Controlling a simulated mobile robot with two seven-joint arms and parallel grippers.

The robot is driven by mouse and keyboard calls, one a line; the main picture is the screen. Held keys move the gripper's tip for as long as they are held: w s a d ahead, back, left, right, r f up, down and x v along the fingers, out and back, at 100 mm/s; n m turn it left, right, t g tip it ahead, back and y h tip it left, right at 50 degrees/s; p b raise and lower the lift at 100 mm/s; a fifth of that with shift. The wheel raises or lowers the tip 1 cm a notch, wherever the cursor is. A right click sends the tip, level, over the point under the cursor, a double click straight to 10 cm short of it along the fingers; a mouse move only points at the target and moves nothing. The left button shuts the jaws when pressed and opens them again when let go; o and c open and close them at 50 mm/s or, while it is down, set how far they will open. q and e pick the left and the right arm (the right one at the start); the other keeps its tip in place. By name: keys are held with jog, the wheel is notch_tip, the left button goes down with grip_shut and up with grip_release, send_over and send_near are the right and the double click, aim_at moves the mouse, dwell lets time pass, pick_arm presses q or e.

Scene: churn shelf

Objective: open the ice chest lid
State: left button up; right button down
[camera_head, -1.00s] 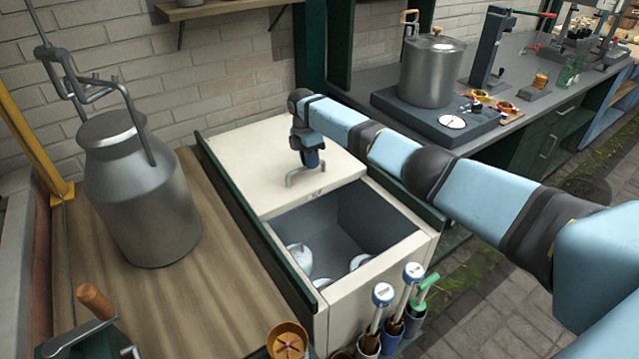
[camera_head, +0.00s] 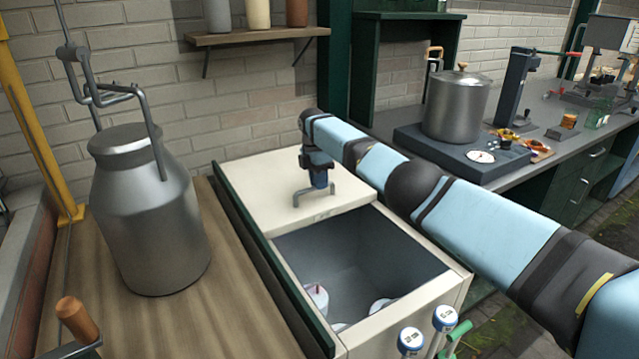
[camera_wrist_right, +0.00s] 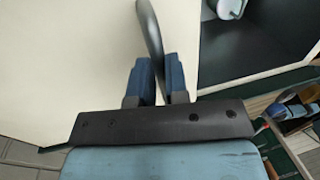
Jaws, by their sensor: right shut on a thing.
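The ice chest (camera_head: 455,290) is a cream box with a dark grey inside, set beside the wooden counter. Its cream lid (camera_head: 262,192) lies flat over the back part, and the front part of the chest is open. The lid also shows in the right wrist view (camera_wrist_right: 60,60). My right gripper (camera_head: 316,184) is over the lid's front edge, shut on the grey bar handle (camera_head: 322,187). In the right wrist view the handle (camera_wrist_right: 150,35) passes between the blue fingers (camera_wrist_right: 160,78). My left gripper is not in view.
Several pale round-topped items (camera_head: 316,297) sit inside the chest. A large metal milk can (camera_head: 150,225) stands on the wooden counter (camera_head: 225,280) at left. A steel pot (camera_head: 455,107) stands on the right bench. Blue-capped tools (camera_head: 411,341) hang at the chest's front.

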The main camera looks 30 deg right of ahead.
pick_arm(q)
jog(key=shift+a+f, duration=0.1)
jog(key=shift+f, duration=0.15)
pick_arm(e)
jog(key=c, duration=1.1)
grip_release()
jog(key=shift+r, duration=0.1)
pick_arm(q)
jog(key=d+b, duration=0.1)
jog(key=b, duration=0.3)
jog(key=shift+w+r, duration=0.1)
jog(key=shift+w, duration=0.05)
pick_arm(e)
jog(key=r, duration=0.3)
jog(key=w+r, duration=0.1)
jog(key=r, duration=0.3)
jog(key=shift+w+a+r, duration=0.1)
jog(key=shift+w+r, duration=0.05)
jog(key=shift+w, duration=0.05)
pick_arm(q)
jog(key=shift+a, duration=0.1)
